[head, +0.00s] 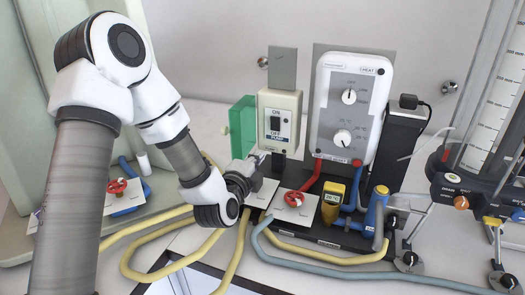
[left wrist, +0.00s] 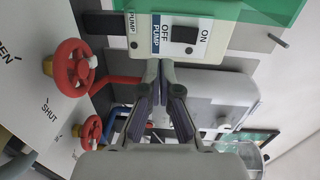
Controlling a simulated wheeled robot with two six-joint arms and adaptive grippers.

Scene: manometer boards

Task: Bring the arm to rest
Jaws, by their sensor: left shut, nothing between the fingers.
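My left gripper (head: 258,163) is in front of the lower part of the pump switch box (head: 279,103). Its fingers are shut and empty, and they also show in the left wrist view (left wrist: 162,75), close to the box's bottom edge. I cannot tell whether they touch it. The box carries a dark ON/OFF rocker switch (head: 275,121), seen sideways in the wrist view (left wrist: 184,34). A green see-through cover (head: 242,127) stands swung open at the box's left. My left arm (head: 125,90) reaches in from the left. My right gripper shows in neither view.
A white heater unit (head: 349,105) with two dials stands right of the box. Red valve wheels (head: 294,198) sit on white cards below. A yellow meter (head: 333,202) and blue pipework stand nearby. Yellow and blue-grey hoses (head: 340,276) cross the front. A manometer board (head: 497,115) is at right.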

